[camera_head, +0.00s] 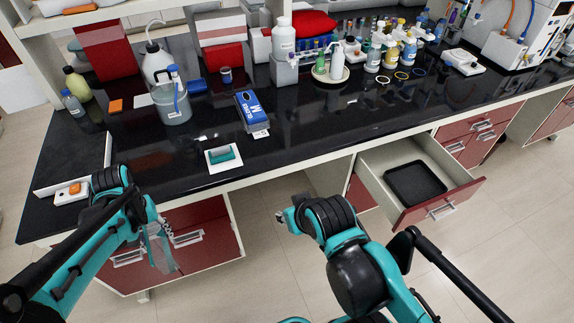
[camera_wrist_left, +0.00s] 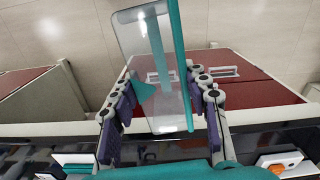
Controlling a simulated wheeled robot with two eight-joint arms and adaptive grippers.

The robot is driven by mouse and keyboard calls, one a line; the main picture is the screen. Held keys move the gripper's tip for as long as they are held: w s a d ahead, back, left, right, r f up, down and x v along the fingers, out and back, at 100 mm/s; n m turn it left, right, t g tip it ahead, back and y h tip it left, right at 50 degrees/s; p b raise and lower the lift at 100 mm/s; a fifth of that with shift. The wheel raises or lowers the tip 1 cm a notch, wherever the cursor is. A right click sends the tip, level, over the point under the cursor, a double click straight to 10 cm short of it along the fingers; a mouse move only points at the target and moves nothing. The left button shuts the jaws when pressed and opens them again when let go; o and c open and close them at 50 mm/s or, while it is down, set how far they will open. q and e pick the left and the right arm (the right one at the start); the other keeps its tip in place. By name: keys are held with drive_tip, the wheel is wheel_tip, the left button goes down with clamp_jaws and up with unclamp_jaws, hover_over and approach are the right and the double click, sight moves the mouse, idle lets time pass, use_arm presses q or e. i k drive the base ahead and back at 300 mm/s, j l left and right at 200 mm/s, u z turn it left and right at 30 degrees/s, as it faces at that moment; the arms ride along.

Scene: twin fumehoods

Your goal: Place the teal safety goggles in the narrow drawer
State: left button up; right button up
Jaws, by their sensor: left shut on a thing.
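The safety goggles (camera_head: 162,250), with a clear lens and teal edge, hang below my left gripper (camera_head: 158,226) in front of the bench's left end. In the left wrist view, the fingers of my left gripper (camera_wrist_left: 160,88) are shut on the goggles (camera_wrist_left: 150,62), which stand upright between them and extend past the tips. An open drawer (camera_head: 440,207) with a red front stands out under the bench at the right, apart from the goggles. A black tray (camera_head: 415,184) lies in it. My right gripper (camera_head: 284,216) shows only in small part at its arm's end; its fingers are unclear.
The floor in front is clear.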

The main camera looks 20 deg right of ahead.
sight(414, 185)
drive_tip(key=l+z, duration=0.25)
drive_tip(key=l, duration=0.85)
drive_tip(key=i+l+z, duration=0.2)
drive_tip(key=l, duration=0.9)
drive_tip(key=k+l, duration=0.05)
drive_tip(key=k, duration=0.05)
